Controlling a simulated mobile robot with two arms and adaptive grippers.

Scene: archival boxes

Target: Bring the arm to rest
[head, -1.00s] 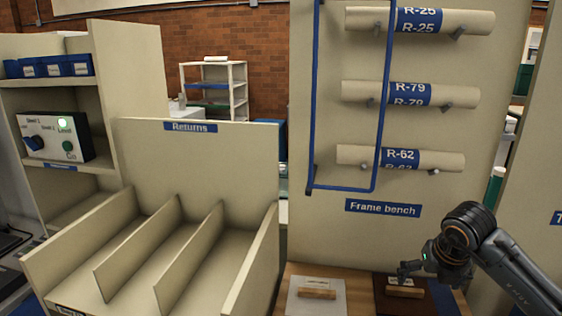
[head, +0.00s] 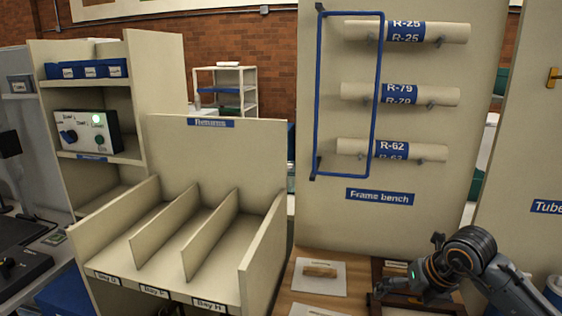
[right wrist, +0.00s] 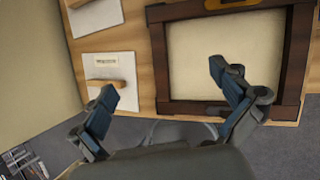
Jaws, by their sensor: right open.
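My right arm comes in from the lower right in the head view. Its gripper (head: 380,290) is low over the wooden frame bench (head: 286,304), by a dark wooden frame (head: 415,308). In the right wrist view the two fingers of the right gripper (right wrist: 162,82) are spread wide, with nothing between them. The dark frame (right wrist: 161,60) there surrounds a cream panel (right wrist: 225,62); the right finger overlaps that panel in the picture. I cannot tell whether the gripper touches the frame. My left gripper is not in view.
White plates (head: 320,285) with wooden blocks lie on the bench left of the frame. A blue wire frame (head: 318,100) and labelled tubes (head: 440,93) hang on the panel behind. The Returns rack (head: 215,150) with empty bays stands left, beside a control box (head: 88,134).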

